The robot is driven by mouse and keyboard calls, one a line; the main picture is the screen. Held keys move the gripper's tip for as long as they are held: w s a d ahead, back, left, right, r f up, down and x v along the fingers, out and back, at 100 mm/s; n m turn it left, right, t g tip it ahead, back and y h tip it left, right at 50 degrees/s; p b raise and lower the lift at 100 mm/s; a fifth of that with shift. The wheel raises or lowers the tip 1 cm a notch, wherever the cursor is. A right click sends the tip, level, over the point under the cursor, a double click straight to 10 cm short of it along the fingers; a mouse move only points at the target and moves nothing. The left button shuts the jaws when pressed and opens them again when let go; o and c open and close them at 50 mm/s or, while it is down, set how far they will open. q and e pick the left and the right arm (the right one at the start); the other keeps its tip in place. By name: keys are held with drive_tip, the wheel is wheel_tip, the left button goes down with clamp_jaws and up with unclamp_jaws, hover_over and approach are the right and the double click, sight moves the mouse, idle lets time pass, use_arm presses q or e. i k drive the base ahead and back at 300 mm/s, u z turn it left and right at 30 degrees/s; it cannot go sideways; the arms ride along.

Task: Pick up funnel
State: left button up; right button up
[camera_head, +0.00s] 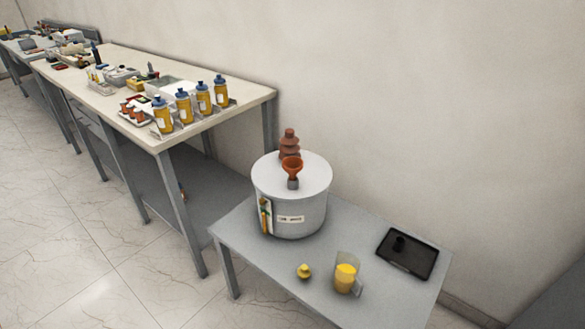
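An orange-brown funnel (292,164) sits upright, its wide mouth up, over a small grey fitting (293,183) on top of a grey cylindrical transformer tank (310,211). A brown ribbed bushing (289,141) stands right behind the funnel on the tank lid. The tank stands on a low grey table. Neither of my grippers is in view.
The grey table (250,256) also holds a beaker of yellow liquid (345,278), a small yellow piece (304,271) and a black tray (407,254) with a dark object in it. A long workbench (134,61) at the left carries several yellow bottles with blue caps (184,106) and tools. Tiled floor is clear at lower left.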

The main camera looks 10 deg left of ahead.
sight(291, 166)
drive_tip(key=z, duration=0.5)
drive_tip(key=k, duration=1.1)
drive_tip(key=u, duration=0.3)
drive_tip(key=i, duration=1.55)
drive_tip(key=z, duration=0.9)
